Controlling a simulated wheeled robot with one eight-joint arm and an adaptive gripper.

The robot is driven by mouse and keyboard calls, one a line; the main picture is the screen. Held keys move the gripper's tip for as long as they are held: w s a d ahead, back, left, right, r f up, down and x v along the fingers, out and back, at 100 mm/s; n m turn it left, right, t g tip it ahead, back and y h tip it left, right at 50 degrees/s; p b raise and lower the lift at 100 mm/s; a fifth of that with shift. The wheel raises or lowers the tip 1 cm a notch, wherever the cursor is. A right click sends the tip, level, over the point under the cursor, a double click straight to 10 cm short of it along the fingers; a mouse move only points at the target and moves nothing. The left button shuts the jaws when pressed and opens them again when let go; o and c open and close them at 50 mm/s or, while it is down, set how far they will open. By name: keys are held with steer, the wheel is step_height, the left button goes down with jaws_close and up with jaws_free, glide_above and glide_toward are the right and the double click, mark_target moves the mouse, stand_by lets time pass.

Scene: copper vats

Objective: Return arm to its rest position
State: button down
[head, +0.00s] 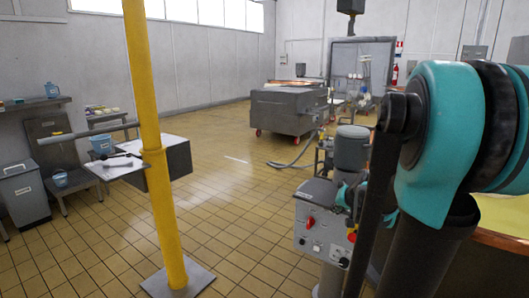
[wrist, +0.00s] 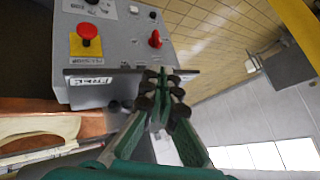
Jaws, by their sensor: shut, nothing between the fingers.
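My arm (head: 440,140), teal and black, fills the right side of the head view. In the wrist view, my gripper (wrist: 163,76) has its fingers together with nothing between them. The fingertips show in front of the lower right edge of a grey control box (wrist: 125,50); I cannot tell whether they touch it. In the head view, teal parts show beside the same control box (head: 318,232), partly hidden behind a dark arm link.
The control box carries a red emergency button (wrist: 87,31) and a red switch (wrist: 155,39). A copper vat edge (wrist: 92,122) lies close at left in the wrist view. A yellow post (head: 152,130) stands at left. A grey wheeled tank (head: 288,110) stands farther back. Tiled floor between is open.

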steer(key=s+a+f+n+g, duration=0.1)
steer(key=s+a+f, duration=0.1)
steer(key=s, duration=0.5)
steer(key=s+a+f+n+g+h, duration=0.1)
steer(key=s+a+f+n, duration=0.1)
steer(key=s+f, duration=0.3)
steer(key=s+a+f+n+g, duration=0.1)
steer(key=s+a+f+g, duration=0.1)
steer(key=s, duration=0.7)
steer(key=shift+s+a+f+n+h, duration=0.2)
steer(key=shift+f+n+h, duration=0.2)
steer(key=shift+f, duration=0.45)
